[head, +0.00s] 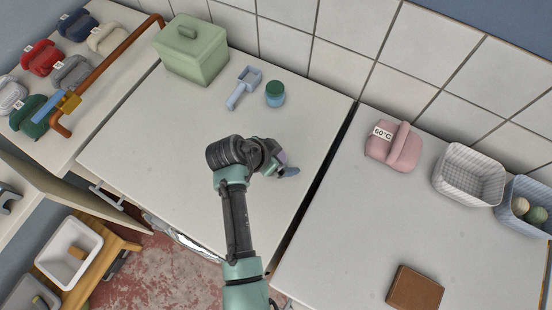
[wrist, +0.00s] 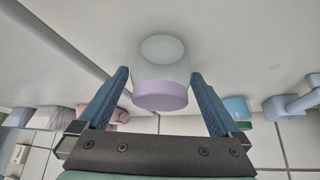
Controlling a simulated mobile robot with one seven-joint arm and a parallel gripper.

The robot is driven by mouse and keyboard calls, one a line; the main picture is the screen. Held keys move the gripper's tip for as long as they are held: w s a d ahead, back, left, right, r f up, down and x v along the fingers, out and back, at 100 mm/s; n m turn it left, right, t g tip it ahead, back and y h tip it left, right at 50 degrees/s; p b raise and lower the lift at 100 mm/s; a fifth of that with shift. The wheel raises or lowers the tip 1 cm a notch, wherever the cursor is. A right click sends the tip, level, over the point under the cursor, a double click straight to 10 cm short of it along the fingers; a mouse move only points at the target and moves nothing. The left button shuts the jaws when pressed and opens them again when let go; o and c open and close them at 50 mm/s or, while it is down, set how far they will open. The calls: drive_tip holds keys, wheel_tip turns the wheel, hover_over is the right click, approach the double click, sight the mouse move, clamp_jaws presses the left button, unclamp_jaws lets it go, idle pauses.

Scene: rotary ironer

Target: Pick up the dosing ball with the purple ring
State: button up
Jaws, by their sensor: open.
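The dosing ball with the purple ring (wrist: 161,73) is a pale, translucent cup shape with a purple band, standing on the white worktop in the wrist view. In the head view only a small purple part of it (head: 281,157) shows beside my gripper (head: 287,171), which hides the rest. My gripper (wrist: 160,76) is open in the wrist view. Its two blue fingers lie on either side of the ball, with a gap visible at each side.
A blue jar with a green top (head: 275,94) and a light blue scoop (head: 243,88) stand behind, near a green lidded box (head: 190,52). Right of a dark gap are a pink 60°C block (head: 394,148), a grey basket (head: 468,176), a blue basket (head: 514,204) and a brown block (head: 414,289).

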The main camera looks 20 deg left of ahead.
drive_tip(key=c, duration=1.5)
